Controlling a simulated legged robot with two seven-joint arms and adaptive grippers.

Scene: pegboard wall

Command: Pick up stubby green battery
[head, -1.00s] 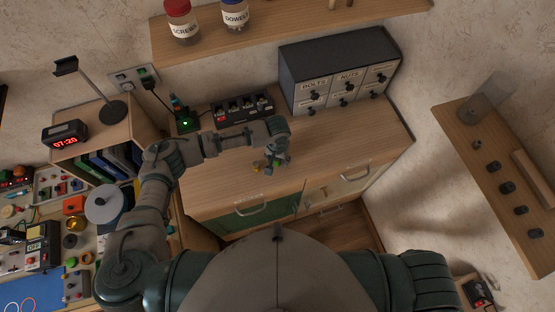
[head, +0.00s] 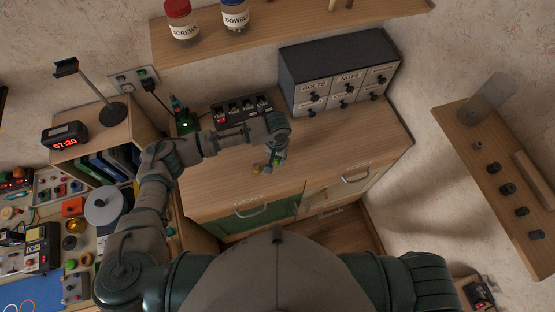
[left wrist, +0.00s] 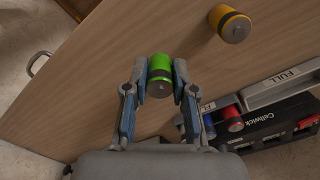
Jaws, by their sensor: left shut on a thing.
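The stubby green battery (left wrist: 160,68) sits between the two fingers of my left gripper (left wrist: 159,82) in the left wrist view, its bare metal end facing the camera. The fingers are shut on its sides. In the head view my left gripper (head: 272,163) is over the wooden counter near its front middle, and the battery there is small and mostly hidden. I cannot tell whether the battery touches the counter. My right gripper is not in view.
A yellow battery (left wrist: 234,27) stands on the counter (head: 220,190) close by. A grey drawer cabinet (head: 338,72) stands behind right. The counter's right part is clear.

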